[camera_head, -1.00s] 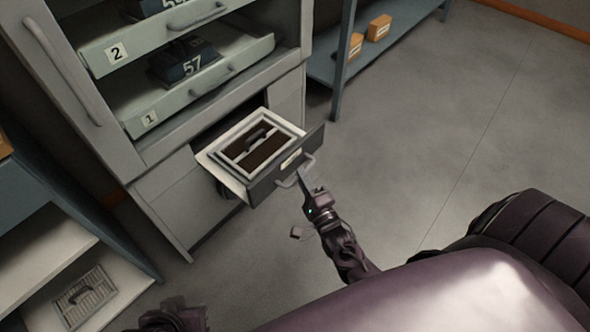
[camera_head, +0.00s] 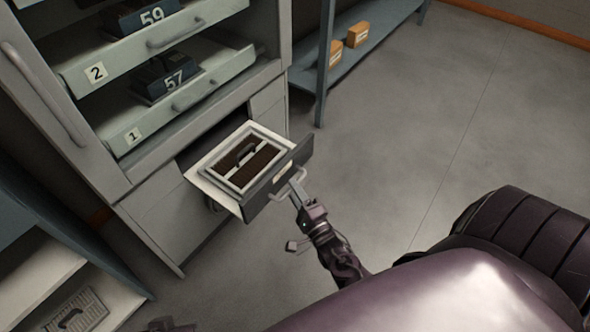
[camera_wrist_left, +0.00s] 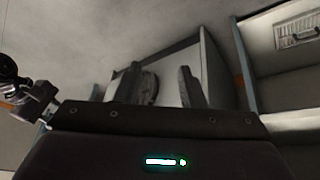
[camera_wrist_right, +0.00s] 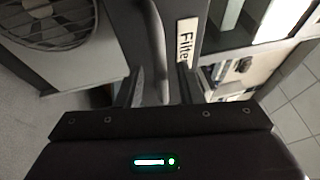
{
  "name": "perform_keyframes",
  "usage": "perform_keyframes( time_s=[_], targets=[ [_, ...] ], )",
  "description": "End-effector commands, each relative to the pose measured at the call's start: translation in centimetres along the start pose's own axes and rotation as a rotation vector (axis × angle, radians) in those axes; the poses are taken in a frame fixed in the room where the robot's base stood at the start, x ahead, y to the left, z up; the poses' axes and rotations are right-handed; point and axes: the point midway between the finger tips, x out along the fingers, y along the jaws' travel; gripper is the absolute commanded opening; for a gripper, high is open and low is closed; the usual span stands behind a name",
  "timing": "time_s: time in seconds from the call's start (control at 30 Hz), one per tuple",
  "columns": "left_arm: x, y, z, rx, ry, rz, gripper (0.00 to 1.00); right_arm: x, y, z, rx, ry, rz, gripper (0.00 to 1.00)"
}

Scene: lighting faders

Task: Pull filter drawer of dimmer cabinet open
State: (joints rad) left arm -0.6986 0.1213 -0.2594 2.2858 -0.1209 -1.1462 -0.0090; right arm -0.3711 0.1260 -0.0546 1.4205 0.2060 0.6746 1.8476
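The filter drawer (camera_head: 281,182) at the bottom of the grey dimmer cabinet stands well out. Its dark front has a light bar handle (camera_head: 274,198), and a white "Filter" label (camera_wrist_right: 187,45) shows in the right wrist view. A framed brown filter (camera_head: 243,163) with a dark grip lies inside. My right gripper (camera_head: 295,192) is at the handle. In the right wrist view its fingers (camera_wrist_right: 160,88) stand apart on either side of the handle bar, with gaps visible. My left gripper (camera_wrist_left: 157,88) is open and empty, low at the left and away from the drawer.
Above the drawer, shelves labelled 2 (camera_head: 96,72) and 1 (camera_head: 133,136) hold dark numbered modules. A blue-framed shelf (camera_head: 40,215) stands at the left. Another shelf (camera_head: 345,68) with orange boxes is at the back. The floor (camera_head: 420,125) at the right is clear.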

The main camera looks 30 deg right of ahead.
Motion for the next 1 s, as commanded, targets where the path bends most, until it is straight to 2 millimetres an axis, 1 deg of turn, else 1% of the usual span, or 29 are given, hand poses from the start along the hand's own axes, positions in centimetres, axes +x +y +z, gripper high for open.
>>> perform_keyframes(
  time_s=[0.2,0.3,0.37,0.6,0.7,0.83,1.0],
  targets=[
    [0.0,0.0,-0.1,0.0,0.001,-0.001,0.36,0.0,-0.1,0.0,-0.001,0.001,-0.001,0.33],
    [-0.1,0.0,-0.1,0.0,0.001,-0.001,0.36,-0.3,-0.1,0.0,-0.001,0.001,0.0,0.33],
    [-0.1,-0.1,-0.1,-0.001,-0.002,-0.001,0.36,-1.0,0.0,0.0,0.0,0.002,0.002,0.33],
    [-0.4,-0.5,0.2,-0.009,-0.036,-0.011,0.36,-5.0,-0.1,0.0,0.001,0.002,0.003,0.33],
    [-0.4,-0.8,0.3,-0.012,-0.05,-0.016,0.36,-6.5,0.0,0.0,0.0,0.002,0.002,0.33],
    [-0.4,-0.9,0.4,-0.014,-0.058,-0.019,0.36,-7.5,0.0,0.0,0.0,0.001,0.0,0.33],
    [-0.4,-0.9,0.4,-0.016,-0.059,-0.018,0.36,-7.8,0.0,0.0,0.0,0.001,-0.001,0.33]
  ],
)
